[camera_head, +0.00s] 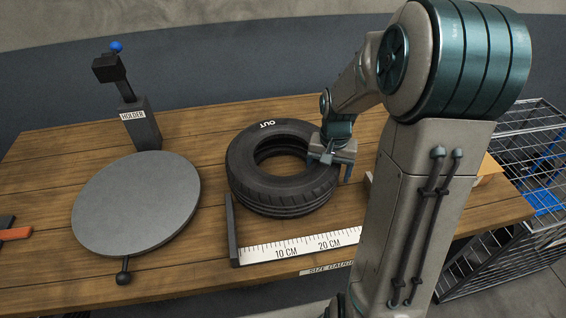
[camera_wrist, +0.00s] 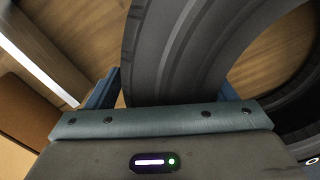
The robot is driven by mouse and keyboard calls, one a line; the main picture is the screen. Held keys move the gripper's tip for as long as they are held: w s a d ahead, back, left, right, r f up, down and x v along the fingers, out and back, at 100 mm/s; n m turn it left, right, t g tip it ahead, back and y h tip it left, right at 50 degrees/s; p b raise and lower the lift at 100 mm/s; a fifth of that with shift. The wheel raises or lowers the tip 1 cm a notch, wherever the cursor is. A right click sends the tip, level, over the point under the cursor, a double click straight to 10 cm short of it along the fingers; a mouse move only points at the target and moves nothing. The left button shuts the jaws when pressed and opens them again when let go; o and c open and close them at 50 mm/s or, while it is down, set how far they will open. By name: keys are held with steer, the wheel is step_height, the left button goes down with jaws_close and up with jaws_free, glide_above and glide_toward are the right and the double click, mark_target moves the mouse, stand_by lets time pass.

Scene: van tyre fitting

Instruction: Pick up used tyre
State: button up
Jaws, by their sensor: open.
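The used tyre (camera_head: 255,187) is black and lies flat on the wooden workbench, with the word OUT on its upper sidewall. My gripper (camera_head: 336,168) is at the tyre's right side. In the wrist view the tyre (camera_wrist: 175,50) runs between the two blue fingers of my gripper (camera_wrist: 165,88). The jaws are open, one finger on each side of the tyre wall. I cannot tell whether either finger touches the rubber. The fingertips are partly hidden by the tyre and the gripper body.
A size gauge (camera_head: 290,247) with a centimetre scale lies in front of the tyre. A round grey plate (camera_head: 137,204) and a black holder (camera_head: 139,122) stand to the left on the workbench (camera_head: 200,262). A wire cage (camera_head: 520,130) stands at the right. An orange-handled tool (camera_head: 15,234) lies far left.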

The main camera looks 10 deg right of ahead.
jaws_close()
steer(key=shift+r, duration=0.1)
